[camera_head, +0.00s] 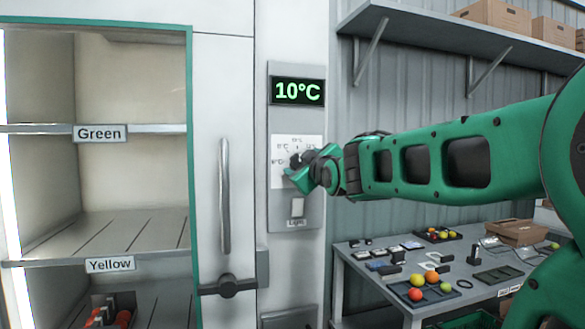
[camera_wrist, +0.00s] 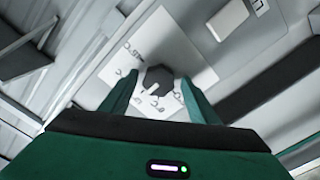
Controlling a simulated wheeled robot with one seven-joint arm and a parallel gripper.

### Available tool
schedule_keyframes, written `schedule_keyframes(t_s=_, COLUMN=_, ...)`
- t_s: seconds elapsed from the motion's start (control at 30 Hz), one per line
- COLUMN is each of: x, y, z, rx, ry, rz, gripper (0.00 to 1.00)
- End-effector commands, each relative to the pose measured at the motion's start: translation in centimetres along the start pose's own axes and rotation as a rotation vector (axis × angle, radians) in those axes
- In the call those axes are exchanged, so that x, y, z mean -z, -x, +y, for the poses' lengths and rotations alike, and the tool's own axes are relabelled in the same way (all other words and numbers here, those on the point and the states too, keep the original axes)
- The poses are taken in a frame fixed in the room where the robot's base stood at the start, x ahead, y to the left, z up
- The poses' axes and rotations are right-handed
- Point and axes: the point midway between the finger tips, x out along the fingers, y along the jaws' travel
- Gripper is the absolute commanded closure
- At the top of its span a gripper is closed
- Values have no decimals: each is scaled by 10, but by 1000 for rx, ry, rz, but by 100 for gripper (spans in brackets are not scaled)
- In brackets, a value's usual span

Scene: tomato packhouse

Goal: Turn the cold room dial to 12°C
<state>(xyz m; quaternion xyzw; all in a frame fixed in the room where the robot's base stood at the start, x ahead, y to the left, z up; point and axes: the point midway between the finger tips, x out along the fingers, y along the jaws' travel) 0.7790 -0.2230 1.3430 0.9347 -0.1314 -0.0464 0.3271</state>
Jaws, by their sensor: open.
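The cold room control panel (camera_head: 281,238) is mounted on the wall right of the open cold room. Its display (camera_head: 297,91) reads 10°C in green. The dial (camera_head: 295,160) sits on a white scale plate below the display and is partly hidden by my gripper (camera_head: 298,172). In the wrist view the dark dial knob (camera_wrist: 157,79) lies ahead, between the two green fingers of my gripper (camera_wrist: 158,88). The fingers are open, one on each side of the knob. I cannot tell whether they touch it.
A light switch (camera_head: 297,207) sits below the dial. A vertical door handle (camera_head: 225,195) and a dark latch (camera_head: 230,286) are to the left. A table (camera_head: 405,303) with tomatoes and small parts stands lower right. A shelf (camera_head: 440,38) with boxes is above.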

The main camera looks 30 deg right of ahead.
Motion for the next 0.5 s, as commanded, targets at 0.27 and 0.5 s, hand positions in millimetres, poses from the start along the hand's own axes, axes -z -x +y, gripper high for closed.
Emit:
schedule_keyframes(t_s=0.27, x=0, y=0, z=0, rx=0, ry=0, rz=0, gripper=71)
schedule_keyframes(t_s=0.5, x=1, y=0, z=-2, rx=2, ry=-3, rz=0, gripper=86)
